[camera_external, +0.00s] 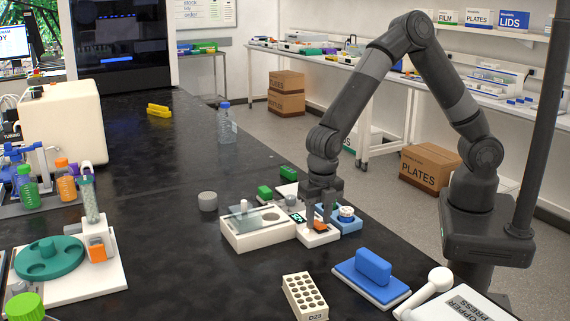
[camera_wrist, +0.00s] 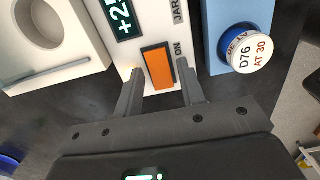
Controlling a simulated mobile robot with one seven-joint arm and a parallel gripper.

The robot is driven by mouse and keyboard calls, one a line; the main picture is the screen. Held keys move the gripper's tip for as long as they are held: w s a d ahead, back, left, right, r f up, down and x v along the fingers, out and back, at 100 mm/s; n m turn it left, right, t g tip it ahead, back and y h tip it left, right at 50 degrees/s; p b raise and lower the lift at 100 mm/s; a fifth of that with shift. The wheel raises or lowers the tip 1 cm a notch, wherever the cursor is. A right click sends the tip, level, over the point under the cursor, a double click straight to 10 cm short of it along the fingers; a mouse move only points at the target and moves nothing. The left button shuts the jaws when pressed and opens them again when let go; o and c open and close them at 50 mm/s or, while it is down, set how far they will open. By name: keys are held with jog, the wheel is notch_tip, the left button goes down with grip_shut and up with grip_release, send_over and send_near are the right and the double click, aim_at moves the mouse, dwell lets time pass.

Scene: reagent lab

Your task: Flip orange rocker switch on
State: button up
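The orange rocker switch (camera_wrist: 158,68) is set in a white panel marked ON along its right side in the wrist view. My gripper (camera_wrist: 161,76) is open and empty. Its two fingers stand apart, one to each side of the switch's near end, with a gap on both sides. In the external view my gripper (camera_external: 321,218) points down over the switch. I cannot tell whether the fingertips touch the panel, or which way the rocker is tipped.
A blue block (camera_wrist: 213,22) holding a vial with a white lid labelled D76 (camera_wrist: 250,53) stands close on the right. A display (camera_wrist: 118,17) lies above the switch. A blue-handled block (camera_external: 373,267) and a white tube rack (camera_external: 305,296) are nearer the camera.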

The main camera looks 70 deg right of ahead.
aim_at(320, 224)
jog(key=shift+o, duration=0.6)
jog(key=shift+r, duration=0.1)
jog(key=shift+r, duration=0.35)
notch_tip(320, 224, up, 10)
jog(key=shift+s+a, duration=0.25)
